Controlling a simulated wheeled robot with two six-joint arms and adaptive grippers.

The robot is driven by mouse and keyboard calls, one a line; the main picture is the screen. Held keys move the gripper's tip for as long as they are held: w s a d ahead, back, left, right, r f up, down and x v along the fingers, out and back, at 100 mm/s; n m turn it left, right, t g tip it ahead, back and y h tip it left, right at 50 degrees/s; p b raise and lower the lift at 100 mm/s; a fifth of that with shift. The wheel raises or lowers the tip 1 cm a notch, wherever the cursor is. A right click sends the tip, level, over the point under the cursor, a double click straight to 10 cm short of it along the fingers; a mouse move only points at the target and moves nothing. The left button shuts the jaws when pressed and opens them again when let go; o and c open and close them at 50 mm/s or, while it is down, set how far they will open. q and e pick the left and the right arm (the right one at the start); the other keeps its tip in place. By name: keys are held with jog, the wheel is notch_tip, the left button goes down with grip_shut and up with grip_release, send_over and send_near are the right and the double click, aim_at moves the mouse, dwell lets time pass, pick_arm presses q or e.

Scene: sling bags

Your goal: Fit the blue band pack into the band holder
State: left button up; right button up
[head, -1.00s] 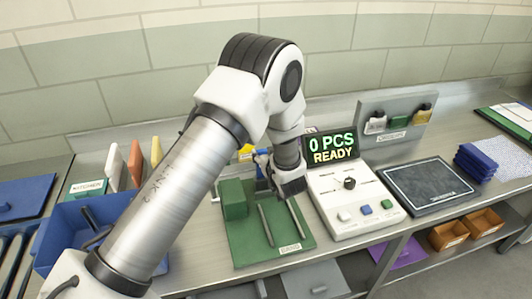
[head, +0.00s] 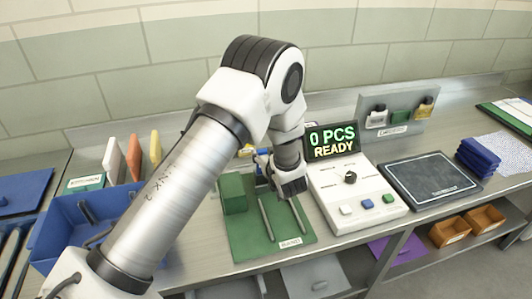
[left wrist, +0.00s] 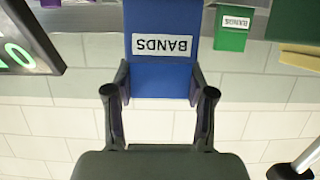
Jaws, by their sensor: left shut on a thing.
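My left gripper (head: 291,190) hangs over the right side of a green board with rails (head: 250,238). In the left wrist view its fingers (left wrist: 160,88) are shut on the blue band pack (left wrist: 160,70), one on each side. A white label reading BANDS shows upside down on the blue surface there. In the head view I cannot make out the pack, as the arm and gripper hide it. I cannot tell for certain which thing is the band holder. A green labelled block (left wrist: 232,38) stands apart from the pack in the left wrist view. My right gripper is out of view.
A green block (head: 233,194) stands on the board's left part. A white control box (head: 345,208) with a lit display (head: 333,141) is close on the right. A dark pad (head: 430,181) lies farther right. A grey rack (head: 395,112) stands behind; a blue bin (head: 62,240) is left.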

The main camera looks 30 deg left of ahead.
pick_arm(q)
jog(key=shift+f+b, duration=0.8)
jog(key=shift+f, duration=0.35)
jog(key=o, duration=1.3)
jog(key=shift+c, duration=0.2)
jog(key=v, duration=0.7)
jog(key=shift+s+d+r, duration=0.15)
jog(key=shift+s+d, duration=0.05)
jog(key=shift+w+a, duration=0.1)
